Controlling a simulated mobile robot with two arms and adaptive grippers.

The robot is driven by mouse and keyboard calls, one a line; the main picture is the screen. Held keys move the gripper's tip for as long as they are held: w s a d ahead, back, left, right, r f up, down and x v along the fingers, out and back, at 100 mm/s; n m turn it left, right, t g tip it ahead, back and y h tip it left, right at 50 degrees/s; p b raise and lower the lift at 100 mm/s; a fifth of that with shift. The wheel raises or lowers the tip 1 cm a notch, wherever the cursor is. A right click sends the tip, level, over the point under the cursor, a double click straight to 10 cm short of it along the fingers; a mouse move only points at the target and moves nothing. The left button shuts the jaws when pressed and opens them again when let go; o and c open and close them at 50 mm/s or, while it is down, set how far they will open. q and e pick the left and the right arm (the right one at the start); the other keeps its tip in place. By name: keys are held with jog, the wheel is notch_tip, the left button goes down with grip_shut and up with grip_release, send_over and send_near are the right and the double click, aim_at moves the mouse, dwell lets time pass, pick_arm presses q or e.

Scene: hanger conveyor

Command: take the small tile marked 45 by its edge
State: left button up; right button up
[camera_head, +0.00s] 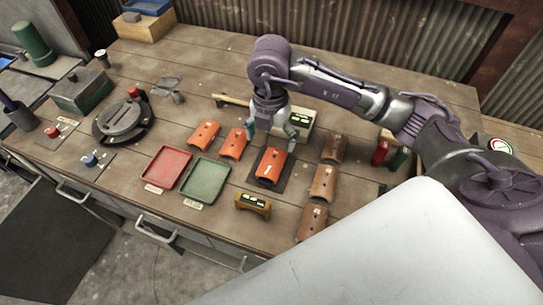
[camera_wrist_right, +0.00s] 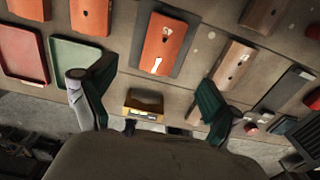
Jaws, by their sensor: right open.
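Brown tiles (camera_head: 334,149) (camera_head: 323,183) (camera_head: 312,222) form a column to the right. My right gripper (camera_head: 271,131) is open and empty above the bench, just behind the padded tile. Its spread fingers (camera_wrist_right: 142,95) show in the wrist view. My left gripper is not in view.
A red tray (camera_head: 167,168) and a green tray (camera_head: 205,183) lie left of the padded tile. A yellow display box (camera_head: 253,204) stands near the front edge. A pale device with a display (camera_head: 302,119) stands behind my gripper. A round dark fixture (camera_head: 123,119) is further left.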

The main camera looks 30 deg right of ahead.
aim_at(271, 163)
notch_tip(271, 163, down, 4)
jog(key=shift+s+p, duration=0.1)
jog(key=shift+p, duration=0.2)
jog(key=shift+f, duration=0.5)
notch_tip(271, 163, down, 4)
jog(key=p, duration=0.2)
jog(key=shift+f+p, duration=0.2)
jog(key=shift+p, duration=0.1)
jog(key=shift+f, duration=0.25)
jog(key=c, duration=1.3)
